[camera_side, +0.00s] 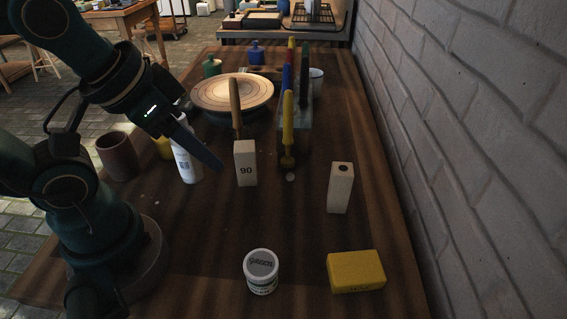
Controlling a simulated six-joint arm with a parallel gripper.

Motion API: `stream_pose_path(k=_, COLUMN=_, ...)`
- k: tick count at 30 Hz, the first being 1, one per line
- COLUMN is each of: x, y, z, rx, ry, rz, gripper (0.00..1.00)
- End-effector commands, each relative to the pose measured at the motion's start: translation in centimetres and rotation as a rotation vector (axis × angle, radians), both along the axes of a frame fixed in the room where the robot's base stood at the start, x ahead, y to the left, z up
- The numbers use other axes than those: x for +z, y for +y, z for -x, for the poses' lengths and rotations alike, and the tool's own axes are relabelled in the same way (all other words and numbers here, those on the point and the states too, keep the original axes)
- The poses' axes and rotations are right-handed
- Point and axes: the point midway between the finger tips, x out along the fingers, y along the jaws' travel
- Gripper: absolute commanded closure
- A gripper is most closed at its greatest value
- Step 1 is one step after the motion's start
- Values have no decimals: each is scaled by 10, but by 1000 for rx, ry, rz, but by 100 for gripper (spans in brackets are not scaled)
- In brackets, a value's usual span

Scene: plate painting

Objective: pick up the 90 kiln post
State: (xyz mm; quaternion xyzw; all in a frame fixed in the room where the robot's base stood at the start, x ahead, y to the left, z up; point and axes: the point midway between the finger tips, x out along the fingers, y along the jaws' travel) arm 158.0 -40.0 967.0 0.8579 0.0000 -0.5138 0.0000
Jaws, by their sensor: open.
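The 90 kiln post (246,165) is a pale upright block with "90" in black on its front. It stands on the wooden table near the middle of the view. My gripper (208,160) is to the left of the post and a little nearer its top, angled down and to the right. It is open and empty, with a visible gap from the post. A white bottle behind and below the fingers is partly covered by them.
A second pale post (340,189) with a dark hole on top stands at right. A white bottle (188,163), a wheel plate (232,91), upright coloured tools (287,122), a jar (261,271) and a yellow block (356,271) surround it. A brick wall (480,130) borders the right.

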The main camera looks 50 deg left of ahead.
Motion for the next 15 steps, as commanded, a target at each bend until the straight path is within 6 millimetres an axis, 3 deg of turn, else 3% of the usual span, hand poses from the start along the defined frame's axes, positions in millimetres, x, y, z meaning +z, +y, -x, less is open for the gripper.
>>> stream_pose_path(k=1, x=0, y=0, z=0, rx=0, ry=0, rz=0, gripper=46)
stream_pose_path(k=3, x=0, y=0, z=0, rx=0, ry=0, rz=0, gripper=19)
stream_pose_path(k=4, x=0, y=0, z=0, rx=0, ry=0, rz=0, gripper=15)
stream_pose_path(k=15, x=-2, y=3, z=4, rx=-33, ry=22, rz=-34, gripper=15)
